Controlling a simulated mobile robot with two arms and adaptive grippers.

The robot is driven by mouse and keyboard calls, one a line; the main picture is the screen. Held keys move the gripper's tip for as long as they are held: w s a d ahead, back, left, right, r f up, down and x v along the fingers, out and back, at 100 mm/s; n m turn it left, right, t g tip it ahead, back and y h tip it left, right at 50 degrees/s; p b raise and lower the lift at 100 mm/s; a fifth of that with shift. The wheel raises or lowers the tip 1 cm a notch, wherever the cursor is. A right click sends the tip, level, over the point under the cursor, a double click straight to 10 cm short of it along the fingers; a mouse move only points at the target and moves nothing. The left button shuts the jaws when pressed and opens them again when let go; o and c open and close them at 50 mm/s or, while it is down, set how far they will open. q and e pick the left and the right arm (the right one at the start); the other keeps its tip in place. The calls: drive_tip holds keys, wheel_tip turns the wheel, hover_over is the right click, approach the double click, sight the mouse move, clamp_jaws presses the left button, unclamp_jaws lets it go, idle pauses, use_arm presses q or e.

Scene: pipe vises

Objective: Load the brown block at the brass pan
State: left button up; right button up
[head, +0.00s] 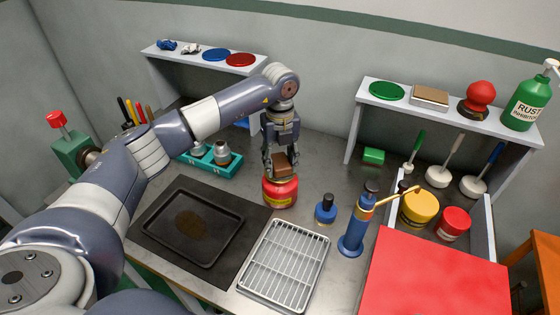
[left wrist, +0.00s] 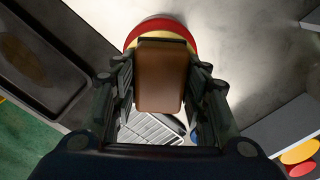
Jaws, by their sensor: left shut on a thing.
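My left gripper (head: 279,160) is shut on the brown block (head: 281,167) and holds it upright over a red round body (head: 280,192) with a yellow label. In the left wrist view the brown block (left wrist: 160,78) sits between the two fingers of the left gripper (left wrist: 160,95). Behind it shows a red rim (left wrist: 160,22) with a yellow surface inside, partly hidden by the block. This yellow surface may be the brass pan; I cannot tell for sure. I cannot tell whether the block touches what is below it. My right gripper is not in view.
A dark tray (head: 168,258) on a black mat and a white rack (head: 247,284) lie in front. A blue bottle (head: 325,211) and a blue pump can (head: 354,238) stand to the right. A teal holder (head: 210,168) stands behind my arm.

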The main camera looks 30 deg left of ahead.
sight(280, 161)
use_arm(q)
drive_tip(key=shift+f, duration=0.5)
idle(0.9)
drive_tip(key=shift+r+p, duration=0.45)
drive_tip(key=shift+r, duration=0.45)
drive_tip(key=shift+r+p, duration=1.75)
drive_tip(key=shift+r, duration=1)
